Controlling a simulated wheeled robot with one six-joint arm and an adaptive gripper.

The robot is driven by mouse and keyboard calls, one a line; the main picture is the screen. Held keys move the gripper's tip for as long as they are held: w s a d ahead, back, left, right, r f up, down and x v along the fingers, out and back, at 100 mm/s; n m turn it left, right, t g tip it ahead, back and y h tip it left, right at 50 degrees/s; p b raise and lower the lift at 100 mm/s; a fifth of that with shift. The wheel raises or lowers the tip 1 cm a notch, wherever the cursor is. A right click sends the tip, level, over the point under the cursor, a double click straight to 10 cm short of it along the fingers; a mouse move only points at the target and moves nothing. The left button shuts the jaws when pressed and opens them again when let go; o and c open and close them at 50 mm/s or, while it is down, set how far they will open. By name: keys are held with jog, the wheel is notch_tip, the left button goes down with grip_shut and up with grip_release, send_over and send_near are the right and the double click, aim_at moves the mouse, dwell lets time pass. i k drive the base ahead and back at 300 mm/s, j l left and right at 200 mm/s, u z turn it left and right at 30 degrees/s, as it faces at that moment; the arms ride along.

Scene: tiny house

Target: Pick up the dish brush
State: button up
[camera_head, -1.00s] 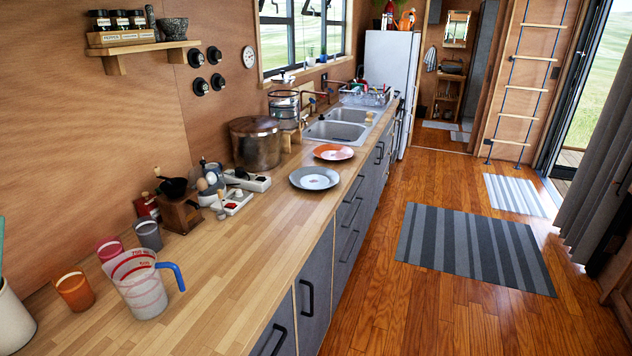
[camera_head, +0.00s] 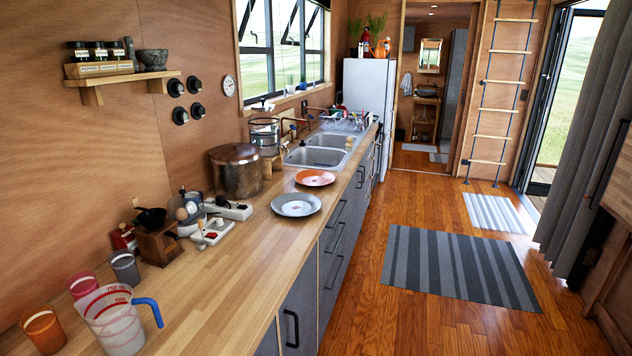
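I cannot make out a dish brush for certain. A small pale item (camera_head: 349,143) sits at the right edge of the double sink (camera_head: 318,157), too small to identify. A dish rack (camera_head: 343,122) with several colourful items stands behind the sink, and its contents are too small to tell apart. My gripper is not in view.
The long wooden counter (camera_head: 215,290) holds a measuring jug (camera_head: 113,322), cups, a coffee grinder (camera_head: 158,243), a copper pot (camera_head: 235,170), a grey plate (camera_head: 296,205) and an orange plate (camera_head: 315,178). Right of it, the floor is open, with a striped rug (camera_head: 455,265).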

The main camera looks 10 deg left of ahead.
aim_at(349, 146)
jog(key=i+l+u, duration=0.25)
jog(key=i+l, duration=0.3)
jog(key=i, duration=0.35)
jog(key=i+l+u, duration=0.25)
jog(key=i+l, duration=0.5)
jog(key=i, duration=0.1)
